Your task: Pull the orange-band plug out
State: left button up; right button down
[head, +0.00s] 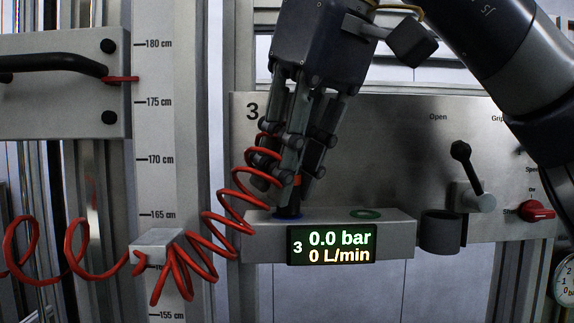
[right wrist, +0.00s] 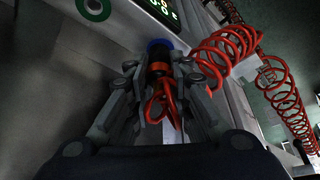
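The orange-band plug (right wrist: 160,68) stands in the blue-ringed socket (head: 288,218) on a grey ledge. Its dark body and orange band show partly between my fingers in the head view. A red coiled hose leaves its rear end. My right gripper (head: 300,178) points down around the plug, with one finger on each side of it, as the right wrist view also shows (right wrist: 160,72). Whether the fingers press on the plug or stand slightly apart from it I cannot tell. My left gripper is not in view.
A green-ringed socket (head: 365,213) is empty beside the plug. A display (head: 331,245) on the ledge front reads 0.0 bar, 0 L/min. The red coiled hose (head: 205,240) runs left past a height scale. A black lever (head: 467,170) and red knob (head: 537,211) are at right.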

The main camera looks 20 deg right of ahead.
jog(key=c, duration=2.3)
grip_release()
jog(key=shift+s+a, duration=0.1)
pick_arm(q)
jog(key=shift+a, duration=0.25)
pick_arm(e)
grip_shut()
jog(key=shift+r, duration=0.35)
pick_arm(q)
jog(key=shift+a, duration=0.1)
pick_arm(e)
jog(key=shift+r, duration=0.35)
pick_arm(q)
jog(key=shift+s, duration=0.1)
pick_arm(e)
jog(key=shift+r, duration=0.85)
jog(key=shift+r, duration=0.1)
jog(key=shift+r, duration=2.1)
